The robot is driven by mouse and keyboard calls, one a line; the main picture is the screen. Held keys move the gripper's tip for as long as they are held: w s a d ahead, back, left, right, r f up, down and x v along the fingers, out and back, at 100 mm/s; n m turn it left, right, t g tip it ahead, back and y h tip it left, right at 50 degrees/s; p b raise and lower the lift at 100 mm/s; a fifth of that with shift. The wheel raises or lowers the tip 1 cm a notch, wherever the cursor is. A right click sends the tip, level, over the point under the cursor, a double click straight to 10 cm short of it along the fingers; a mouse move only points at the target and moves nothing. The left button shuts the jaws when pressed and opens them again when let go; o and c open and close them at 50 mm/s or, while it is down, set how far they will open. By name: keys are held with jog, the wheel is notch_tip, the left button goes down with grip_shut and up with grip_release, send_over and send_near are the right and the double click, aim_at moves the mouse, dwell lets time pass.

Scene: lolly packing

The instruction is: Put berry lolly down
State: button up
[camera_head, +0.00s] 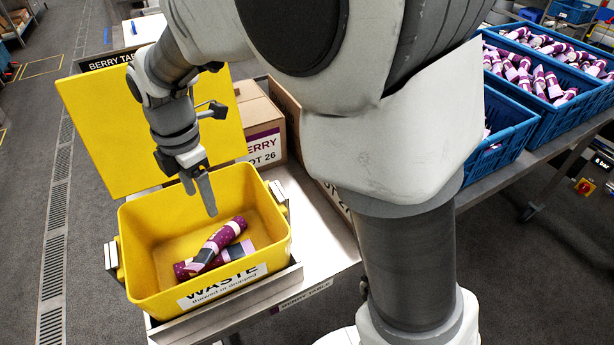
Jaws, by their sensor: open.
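Purple, pink and white berry lollies (217,244) lie in the yellow waste bin (140,230). One lies slanted across at least one other, and the lower one is partly covered. My gripper (205,193) is over the bin, above the lollies and apart from them. It points down, is open and holds nothing that I can see. The bin's yellow lid (110,115) stands raised at the back. The bin's front label reads WASTE.
Cardboard boxes (262,120) with berry labels stand behind and right of the bin on a metal table (335,250). Grey floor is free at the left.

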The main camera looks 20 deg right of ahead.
jog(key=s+d+r+m+t, duration=0.1)
jog(key=s+d+r+m, duration=0.2)
jog(key=s+d+m, duration=0.2)
jog(key=s+d+r+m+t, duration=0.2)
jog(key=s+d+r+m, duration=0.1)
jog(key=d+m, duration=0.6)
jog(key=s+d+r+m+t, duration=0.2)
jog(key=s+d+r+m, duration=0.2)
jog(key=s+d+m, duration=0.2)
jog(key=d+m, duration=0.2)
jog(key=m, duration=0.2)
jog(key=shift+s+m, duration=0.3)
jog(key=shift+s, duration=0.05)
jog(key=c, duration=0.4)
jog(key=shift+a, duration=0.2)
jog(key=shift+c, duration=0.2)
